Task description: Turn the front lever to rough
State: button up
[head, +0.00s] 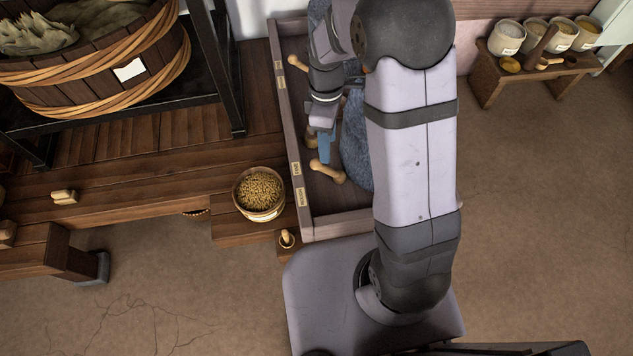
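The front lever (328,172) is a pale wooden handle with rounded ends, inside the wooden tray near its front end. It points left and a little up in the head view. My gripper (324,150), with blue fingers, hangs just above and beside the lever's left end; I cannot tell if they touch. The finger gap is not clear. Two small tan labels, one beside the lever (296,168) and one nearer the front (300,197), sit on the tray's left rim; their words are too small to read surely. Another wooden lever (298,64) is farther back.
The grey millstone (356,150) is partly hidden by my arm. The tray's wooden rim (288,135) runs along the left. A bowl of grain (259,194) and a small wooden cup (287,239) stand left of it. A bench with several tubs (507,38) is at right.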

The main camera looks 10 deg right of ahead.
aim_at(315, 160)
jog(key=w+f+n+b, duration=0.1)
jog(key=f+n, duration=0.1)
jog(key=f, duration=0.2)
jog(key=w+a+f+n+b, duration=0.1)
jog(key=w+f+n+b, duration=0.1)
jog(key=f, duration=0.2)
jog(key=w+a+f+n+b, duration=0.1)
jog(key=f+n, duration=0.1)
jog(key=f, duration=0.3)
jog(key=shift+w+a+f+n+g+b, duration=0.1)
jog(key=shift+w+a+n+g+b, duration=0.1)
jog(key=shift+w+n+g+b, duration=0.15)
jog(key=shift+s+d+f, duration=0.1)
jog(key=shift+s+f, duration=0.15)
jog(key=shift+f, duration=0.95)
jog(key=shift+s+f, duration=0.25)
jog(key=shift+f, duration=0.9)
jog(key=shift+s+d+f, duration=0.1)
jog(key=shift+s+f, duration=0.15)
jog(key=shift+f, duration=0.95)
grip_shut()
